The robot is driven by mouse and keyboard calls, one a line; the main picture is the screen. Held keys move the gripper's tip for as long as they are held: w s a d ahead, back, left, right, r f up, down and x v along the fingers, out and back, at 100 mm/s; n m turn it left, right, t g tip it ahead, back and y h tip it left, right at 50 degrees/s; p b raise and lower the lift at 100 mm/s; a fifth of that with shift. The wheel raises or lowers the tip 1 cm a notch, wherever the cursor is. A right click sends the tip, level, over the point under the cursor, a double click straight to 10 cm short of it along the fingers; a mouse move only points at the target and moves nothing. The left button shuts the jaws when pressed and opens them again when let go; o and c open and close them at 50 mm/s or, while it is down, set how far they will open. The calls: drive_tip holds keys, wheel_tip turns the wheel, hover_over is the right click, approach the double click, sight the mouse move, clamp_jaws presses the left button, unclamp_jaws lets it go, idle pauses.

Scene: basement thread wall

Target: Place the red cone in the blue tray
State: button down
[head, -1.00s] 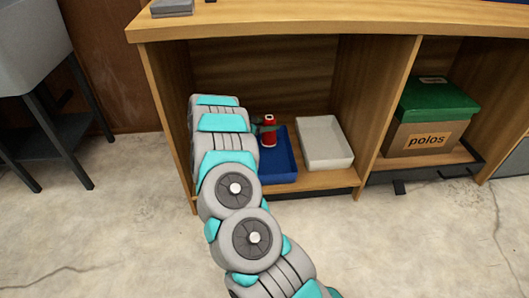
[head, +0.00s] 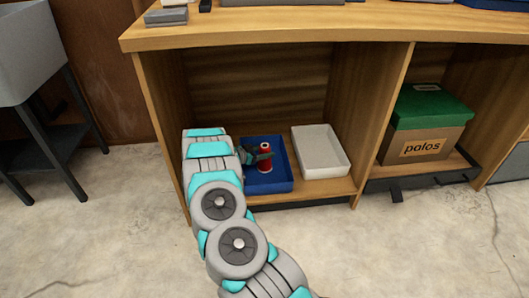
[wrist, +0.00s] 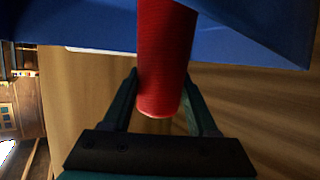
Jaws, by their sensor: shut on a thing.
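The red cone (head: 265,157), a spool of red thread, stands about upright over the blue tray (head: 281,185) in the head view. It appears within the tray's rim, but I cannot tell whether its base touches the floor. My gripper (head: 256,155) reaches in from the left, partly hidden behind my arm. In the wrist view my gripper (wrist: 163,100) has a finger on each side of the red cone (wrist: 166,60) and is shut on it. The blue tray (wrist: 90,25) fills the top of that view behind the cone.
A white tray (head: 321,170) stands right beside the blue one on the wooden shelf (head: 330,189). A wooden divider (head: 382,120) separates it from a green-lidded box (head: 428,130) labelled "polos". The tabletop (head: 290,25) overhangs the compartment.

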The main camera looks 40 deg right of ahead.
drive_tip(key=shift+f, duration=0.15)
drive_tip(key=shift+c, duration=0.9)
unclamp_jaws()
drive_tip(key=shift+r, duration=0.2)
drive_tip(key=v, duration=0.7)
drive_tip(key=shift+p, duration=0.3)
drive_tip(key=shift+a, duration=0.25)
drive_tip(key=shift+s, duration=0.1)
